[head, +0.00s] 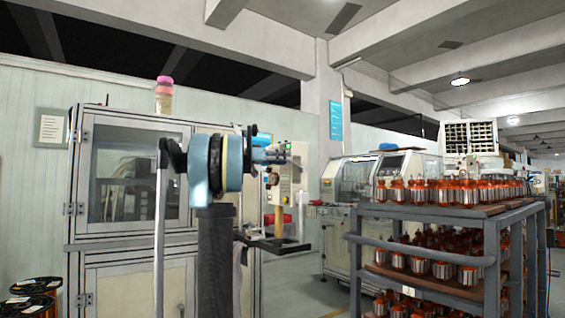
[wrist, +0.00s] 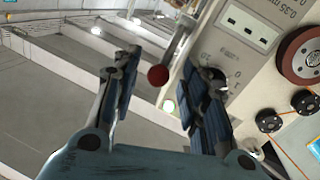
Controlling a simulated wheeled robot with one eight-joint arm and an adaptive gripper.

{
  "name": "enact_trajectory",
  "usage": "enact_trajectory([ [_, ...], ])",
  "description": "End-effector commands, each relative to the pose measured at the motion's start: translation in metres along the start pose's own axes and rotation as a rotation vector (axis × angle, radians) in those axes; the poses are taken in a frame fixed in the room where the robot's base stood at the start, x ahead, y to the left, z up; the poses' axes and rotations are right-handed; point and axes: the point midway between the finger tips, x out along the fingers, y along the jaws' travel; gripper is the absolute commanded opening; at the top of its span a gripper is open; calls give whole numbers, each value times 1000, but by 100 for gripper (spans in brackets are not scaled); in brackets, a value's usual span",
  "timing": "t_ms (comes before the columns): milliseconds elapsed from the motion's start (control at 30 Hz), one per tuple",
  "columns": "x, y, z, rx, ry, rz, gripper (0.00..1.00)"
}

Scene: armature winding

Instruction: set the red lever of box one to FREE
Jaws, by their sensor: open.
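In the wrist view, a lever with a red ball knob (wrist: 158,75) on a thin metal rod shows between the fingertips of my gripper (wrist: 158,62). The gripper is open, with a dark padded finger on either side of the knob; I cannot tell the depth between them. The lever belongs to a pale panel (wrist: 225,60) with printed marks that appear upside down; no FREE mark is readable. In the head view, my gripper (head: 285,157) is beside a light control box (head: 296,182), and my arm hides part of it. I cannot read a box number.
In the head view, a rack (head: 450,254) of copper-wound parts stands at the right and a glazed cabinet (head: 135,175) at the left.

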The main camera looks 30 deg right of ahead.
Motion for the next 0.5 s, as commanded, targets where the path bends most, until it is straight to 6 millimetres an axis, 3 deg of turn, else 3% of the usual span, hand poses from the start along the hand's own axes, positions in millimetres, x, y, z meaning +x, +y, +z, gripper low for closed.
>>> enact_trajectory([
  [200, 16, 0, 0, 0, 0, 1, 40],
  [500, 17, 0, 0, 0, 0, 0, 40],
])
